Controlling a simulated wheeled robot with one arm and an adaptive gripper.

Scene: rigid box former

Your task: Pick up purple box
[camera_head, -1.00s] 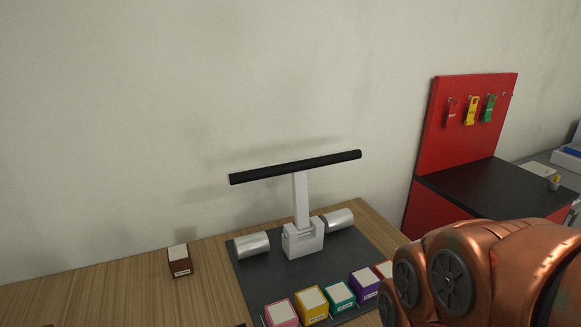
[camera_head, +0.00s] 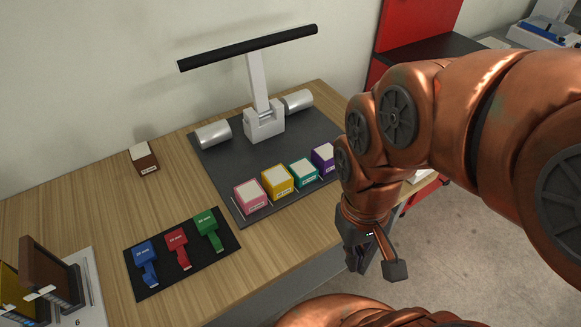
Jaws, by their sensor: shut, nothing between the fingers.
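The purple box (camera_head: 322,158) has a pale top and stands at the right end of a row of small boxes on the dark mat (camera_head: 210,168). My arm hides part of its right side. My gripper (camera_head: 376,268) is shut and empty. It hangs off the table's front right edge, below and to the right of the purple box in the picture, apart from it.
Teal (camera_head: 303,172), yellow (camera_head: 277,182) and pink (camera_head: 250,196) boxes stand left of the purple one. A lamp-like stand (camera_head: 263,118) with two metal cylinders is behind. A brown box (camera_head: 144,158) and a black pad (camera_head: 155,284) with coloured tags lie left.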

